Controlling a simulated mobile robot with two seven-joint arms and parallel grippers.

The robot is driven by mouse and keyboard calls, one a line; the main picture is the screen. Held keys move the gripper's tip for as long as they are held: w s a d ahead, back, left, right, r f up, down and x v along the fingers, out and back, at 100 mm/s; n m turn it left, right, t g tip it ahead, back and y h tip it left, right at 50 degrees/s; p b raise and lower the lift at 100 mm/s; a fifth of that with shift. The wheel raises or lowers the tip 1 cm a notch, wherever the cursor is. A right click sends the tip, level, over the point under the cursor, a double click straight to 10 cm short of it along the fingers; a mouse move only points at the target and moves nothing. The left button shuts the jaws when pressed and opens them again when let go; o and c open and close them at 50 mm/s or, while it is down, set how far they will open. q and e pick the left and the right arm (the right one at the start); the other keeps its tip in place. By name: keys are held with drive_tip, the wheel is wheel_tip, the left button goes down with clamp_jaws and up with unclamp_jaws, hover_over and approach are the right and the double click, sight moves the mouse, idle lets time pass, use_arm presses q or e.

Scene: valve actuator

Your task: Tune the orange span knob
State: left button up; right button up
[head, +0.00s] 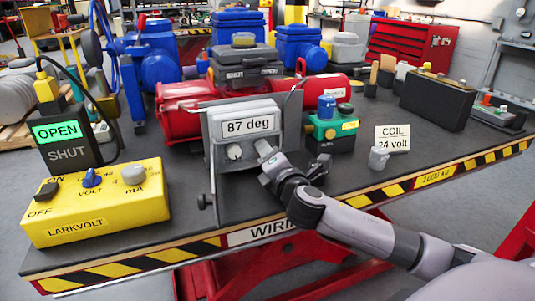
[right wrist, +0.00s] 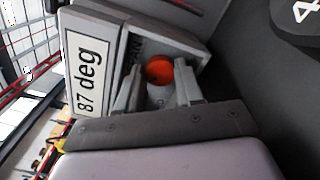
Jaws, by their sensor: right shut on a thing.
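The orange span knob (right wrist: 159,70) shows in the right wrist view on the face of the grey actuator box (right wrist: 176,50). My right gripper (right wrist: 160,88) is shut on it, one finger on each side. In the head view, my right gripper (head: 264,149) reaches the right half of the box front and hides the knob. The display (head: 248,125) on the box reads 87 deg and also shows sideways in the right wrist view (right wrist: 88,68). A pale knob (head: 234,152) sits left of my gripper. My left gripper is not in view.
A yellow LARKVOLT box (head: 100,212) stands at the left, with a lit OPEN sign (head: 57,132) behind it. A green-based device (head: 331,130), a COIL 24 volt card (head: 392,138) and a small grey cylinder (head: 378,158) stand right of the actuator. The right table front is mostly clear.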

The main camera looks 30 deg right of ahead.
drive_tip(key=m, duration=0.5)
drive_tip(key=shift+f, duration=0.1)
drive_tip(key=shift+m, duration=0.7)
drive_tip(key=o, duration=0.8)
drive_tip(key=shift+c, duration=0.2)
